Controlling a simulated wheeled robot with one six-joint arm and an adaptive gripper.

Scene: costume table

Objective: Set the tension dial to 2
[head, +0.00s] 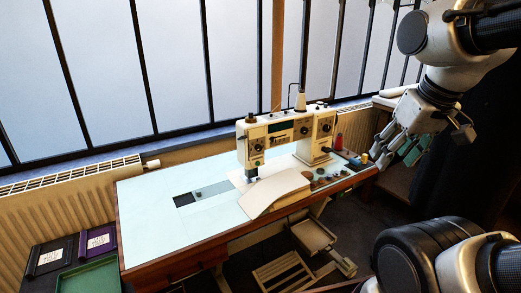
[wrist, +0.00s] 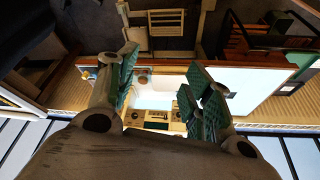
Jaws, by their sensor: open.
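The cream sewing machine (head: 287,136) stands on the pale-topped table, and it also shows upside down between my fingers in the wrist view (wrist: 158,115). A dark round dial (head: 258,145) is on the front of its left end, and another dark dial (head: 326,128) is on its right column. I cannot tell which is the tension dial, and the numbers are too small to read. My gripper (head: 393,156) is open and empty, to the right of the machine and apart from it. Its teal-padded fingers (wrist: 162,65) stand wide apart in the wrist view.
The table (head: 155,222) has free room on its left. A window and radiator (head: 70,199) are behind. A green tray (head: 90,277) is lower left.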

